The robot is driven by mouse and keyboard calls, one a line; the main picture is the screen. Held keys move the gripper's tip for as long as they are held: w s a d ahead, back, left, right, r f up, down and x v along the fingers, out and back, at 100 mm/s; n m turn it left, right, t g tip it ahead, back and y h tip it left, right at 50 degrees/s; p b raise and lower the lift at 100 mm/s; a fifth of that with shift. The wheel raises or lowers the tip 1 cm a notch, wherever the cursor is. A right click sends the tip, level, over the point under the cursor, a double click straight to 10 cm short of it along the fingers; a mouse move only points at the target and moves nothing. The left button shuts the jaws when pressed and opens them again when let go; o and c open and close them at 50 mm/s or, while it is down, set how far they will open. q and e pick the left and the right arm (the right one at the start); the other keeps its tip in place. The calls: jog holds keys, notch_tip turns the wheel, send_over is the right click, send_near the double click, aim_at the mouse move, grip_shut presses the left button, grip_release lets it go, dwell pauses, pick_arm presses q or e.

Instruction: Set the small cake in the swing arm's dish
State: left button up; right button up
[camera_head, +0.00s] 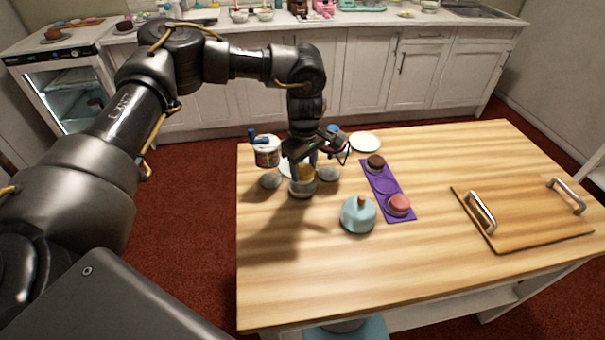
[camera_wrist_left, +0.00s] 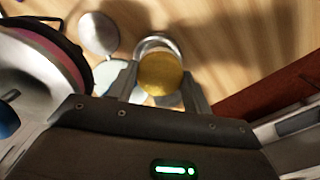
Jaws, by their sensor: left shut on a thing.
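A small yellow cake (camera_head: 305,173) is held between the fingers of my left gripper (camera_head: 304,166). In the left wrist view the yellow cake (camera_wrist_left: 160,73) sits between the two fingertips (camera_wrist_left: 160,88). A round grey metal dish (camera_head: 302,190) is just below the cake in the head view. In the wrist view a shiny rim (camera_wrist_left: 155,42) shows behind the cake, partly covered by it. I cannot tell whether the cake touches the dish. My right gripper is not in view.
Grey discs (camera_head: 270,181) (camera_head: 328,174) flank the dish. A blue dome (camera_head: 358,216), purple mat (camera_head: 386,183) with brown and pink cakes, white plate (camera_head: 365,142) and handled board (camera_head: 525,215) are rightward.

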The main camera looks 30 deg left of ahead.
aim_at(303, 168)
pick_arm(q)
jog(key=shift+w+a+f, duration=0.1)
jog(key=shift+a+f, duration=0.15)
jog(key=shift+f, duration=0.1)
notch_tip(303, 168, down, 3)
jog(key=shift+a+r+p, duration=0.15)
jog(key=shift+r+p, duration=0.05)
jog(key=shift+p, duration=0.1)
jog(key=shift+w+f, duration=0.1)
jog(key=shift+f, duration=0.25)
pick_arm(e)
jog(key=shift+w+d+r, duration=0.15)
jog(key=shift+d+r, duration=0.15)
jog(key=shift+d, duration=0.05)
pick_arm(q)
jog(key=shift+f, duration=0.15)
jog(key=o, duration=0.6)
jog(key=shift+c, duration=0.2)
jog(key=o, duration=0.4)
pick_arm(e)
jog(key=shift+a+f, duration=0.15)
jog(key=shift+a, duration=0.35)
